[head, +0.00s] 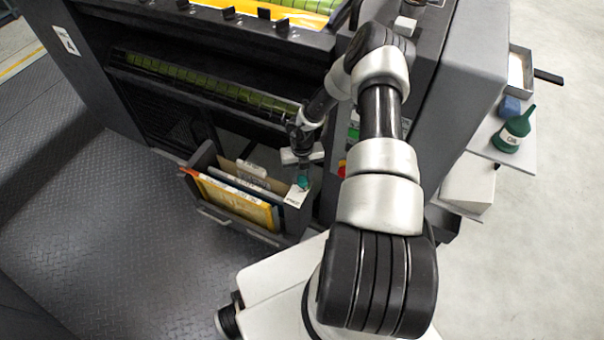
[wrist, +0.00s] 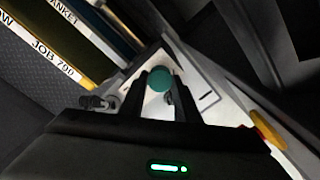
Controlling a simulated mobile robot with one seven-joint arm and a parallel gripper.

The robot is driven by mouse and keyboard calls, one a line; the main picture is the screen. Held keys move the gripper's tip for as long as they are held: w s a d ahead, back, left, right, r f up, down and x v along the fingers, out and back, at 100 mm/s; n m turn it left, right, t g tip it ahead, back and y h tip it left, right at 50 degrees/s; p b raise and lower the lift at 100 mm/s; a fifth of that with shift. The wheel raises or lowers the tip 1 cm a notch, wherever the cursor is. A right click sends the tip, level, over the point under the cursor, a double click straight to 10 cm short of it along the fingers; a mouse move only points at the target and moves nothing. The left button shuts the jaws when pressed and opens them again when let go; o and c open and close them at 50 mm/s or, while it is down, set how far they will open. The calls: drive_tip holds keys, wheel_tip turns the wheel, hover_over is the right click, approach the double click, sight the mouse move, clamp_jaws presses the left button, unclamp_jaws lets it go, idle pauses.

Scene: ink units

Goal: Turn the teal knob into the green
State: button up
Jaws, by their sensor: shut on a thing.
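The teal knob (wrist: 159,79) is a small round cap on a white plate (wrist: 203,92) in the wrist view. It also shows in the head view (head: 302,182), just below my gripper (head: 303,170). My gripper (wrist: 160,92) is shut on the knob, with one finger on either side of it. A short dark mark is on the plate to the right of the knob. No green zone can be made out on the plate, and part of the plate is hidden behind the fingers.
A dark bin (head: 205,157) with several folders and a yellow job folder (head: 235,203) stands left of the knob. A red and yellow button (wrist: 268,130) is to its right in the wrist view. A green bottle (head: 513,132) stands on a side shelf. The ribbed floor at left is clear.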

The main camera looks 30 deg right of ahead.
sight(302, 179)
drive_tip(key=n+p, duration=0.1)
drive_tip(key=n, duration=0.3)
drive_tip(key=shift+n, duration=0.3)
drive_tip(key=shift+n+p, duration=0.35)
drive_tip(key=shift+n, duration=2.25)
drive_tip(key=o, duration=1)
drive_tip(key=shift+o, duration=0.2)
wheel_tip(302, 179, up, 17)
drive_tip(key=p, duration=0.4)
drive_tip(key=shift+r, duration=0.2)
